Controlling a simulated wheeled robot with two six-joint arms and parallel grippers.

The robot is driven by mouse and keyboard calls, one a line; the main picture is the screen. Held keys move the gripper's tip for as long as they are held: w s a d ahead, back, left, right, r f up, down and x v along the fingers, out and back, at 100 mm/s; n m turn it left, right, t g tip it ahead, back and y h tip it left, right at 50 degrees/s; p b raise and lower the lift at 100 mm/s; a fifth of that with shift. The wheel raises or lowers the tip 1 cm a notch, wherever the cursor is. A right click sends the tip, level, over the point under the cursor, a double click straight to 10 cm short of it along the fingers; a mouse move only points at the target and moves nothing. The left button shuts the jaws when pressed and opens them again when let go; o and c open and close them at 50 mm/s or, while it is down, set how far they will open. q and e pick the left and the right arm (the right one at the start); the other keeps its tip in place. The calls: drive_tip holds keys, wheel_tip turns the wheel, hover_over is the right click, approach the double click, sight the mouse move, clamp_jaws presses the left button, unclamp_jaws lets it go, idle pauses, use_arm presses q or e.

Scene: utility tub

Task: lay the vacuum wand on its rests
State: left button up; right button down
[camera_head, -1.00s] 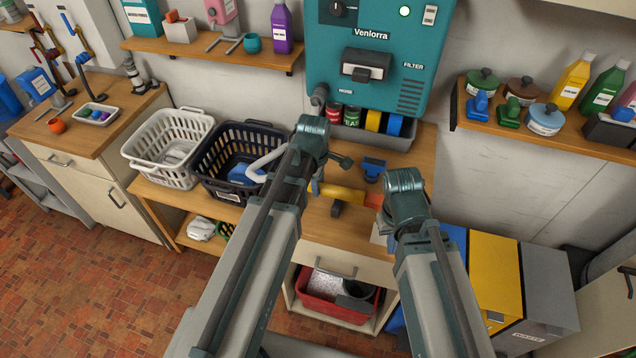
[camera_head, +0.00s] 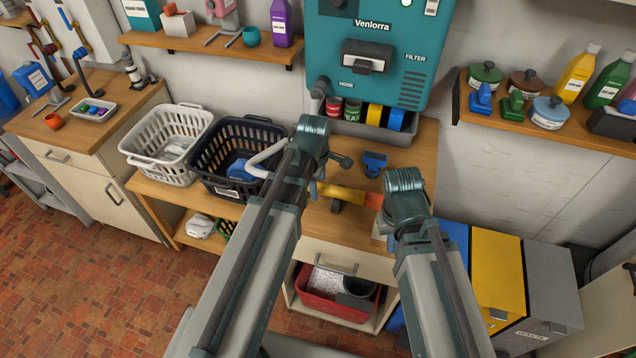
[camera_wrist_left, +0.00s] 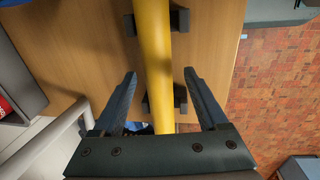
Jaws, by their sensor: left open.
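The yellow vacuum wand (camera_head: 343,194) lies along the wooden bench below the teal machine, with an orange part (camera_head: 373,201) at its right end. In the left wrist view the wand (camera_wrist_left: 154,45) runs between the dark prongs of two rests (camera_wrist_left: 180,20); a rest (camera_head: 337,206) also shows in the head view. I cannot tell whether the wand is fully seated. My left gripper (camera_wrist_left: 160,76) is open, its fingers on either side of the wand, apart from it. In the head view my left arm hides most of this gripper.
The teal machine (camera_head: 380,35) hangs above the bench. A grey tray (camera_head: 375,132) with cans stands at the back. A dark basket (camera_head: 215,180) with a pale hose (camera_head: 262,160) is left of the wand. A blue tool (camera_head: 374,164) lies behind the wand.

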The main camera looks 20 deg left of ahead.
use_arm(q)
wheel_tip(320, 180, up, 14)
drive_tip(key=s+p, duration=0.2)
drive_tip(key=p, duration=1.1)
drive_tip(key=shift+f+p, duration=0.15)
drive_tip(key=shift+p, duration=0.2)
drive_tip(key=shift+w, duration=0.1)
drive_tip(key=s+d+f+m+g+b, duration=0.1)
drive_tip(key=s+d+f+m+b, duration=0.4)
drive_tip(key=m, duration=0.5)
drive_tip(key=s+d+f+m+y+b, duration=0.1)
drive_tip(key=s+d+f+m+b, duration=0.4)
drive_tip(key=m, duration=0.6)
drive_tip(key=shift+s+d+f+g+b, duration=0.25)
drive_tip(key=shift+s+f+g+b, duration=0.25)
drive_tip(key=shift+s, duration=0.65)
